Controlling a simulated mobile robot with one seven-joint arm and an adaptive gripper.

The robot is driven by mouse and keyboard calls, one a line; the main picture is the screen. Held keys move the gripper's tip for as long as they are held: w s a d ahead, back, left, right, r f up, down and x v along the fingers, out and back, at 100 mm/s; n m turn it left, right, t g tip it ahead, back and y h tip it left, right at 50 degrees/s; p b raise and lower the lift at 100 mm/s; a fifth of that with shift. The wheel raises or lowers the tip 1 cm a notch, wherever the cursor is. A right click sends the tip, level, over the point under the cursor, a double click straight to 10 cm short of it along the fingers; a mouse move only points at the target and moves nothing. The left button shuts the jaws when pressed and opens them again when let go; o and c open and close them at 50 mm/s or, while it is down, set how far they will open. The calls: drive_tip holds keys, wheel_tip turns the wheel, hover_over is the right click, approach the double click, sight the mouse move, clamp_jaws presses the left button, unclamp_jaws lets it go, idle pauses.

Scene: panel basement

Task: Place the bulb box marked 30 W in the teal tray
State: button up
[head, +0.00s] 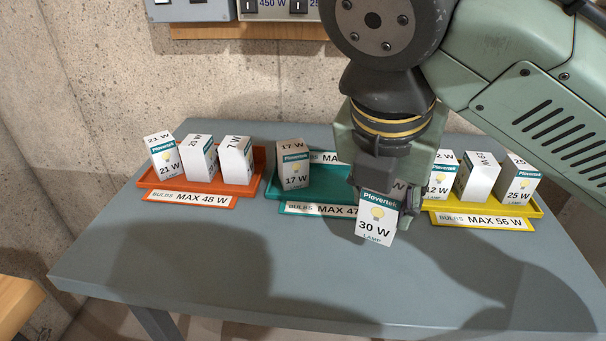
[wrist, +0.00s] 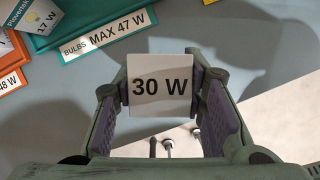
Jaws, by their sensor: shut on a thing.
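My gripper (wrist: 159,88) is shut on the white bulb box marked 30 W (head: 376,222). The box's 30 W top (wrist: 158,92) faces the wrist camera, between the two fingers. In the head view the box is upright, in front of the teal tray's right part. Whether it touches the table is hard to tell. The teal tray (head: 322,194) stands in the middle, labelled MAX 47 W (head: 335,211). It holds a 17 W box (head: 292,166) at its left end. My gripper hides the tray's right end.
An orange tray (head: 259,163), labelled MAX 48 W, stands left with three boxes. A yellow tray (head: 536,209), labelled MAX 56 W, stands right with three boxes. The grey table (head: 230,270) is clear in front. A concrete wall with switch boxes (head: 270,10) is behind.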

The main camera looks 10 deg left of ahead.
drive_tip(key=shift+w+a, duration=0.3)
drive_tip(key=shift+w, duration=0.1)
drive_tip(key=w+a, duration=0.1)
drive_tip(key=w, duration=0.3)
drive_tip(key=w+a+f+p, duration=0.1)
drive_tip(key=w+a, duration=0.1)
drive_tip(key=w, duration=0.3)
drive_tip(key=w+a, duration=0.2)
drive_tip(key=w, duration=0.3)
drive_tip(key=shift+w+a+f+p, duration=0.15)
drive_tip(key=shift+a+f+p, duration=0.05)
drive_tip(key=shift+f+p, duration=0.1)
drive_tip(key=shift+f, duration=1.7)
drive_tip(key=shift+f, duration=0.15)
drive_tip(key=o, duration=0.9)
drive_tip(key=shift+c, duration=0.2)
drive_tip(key=v, duration=1.2)
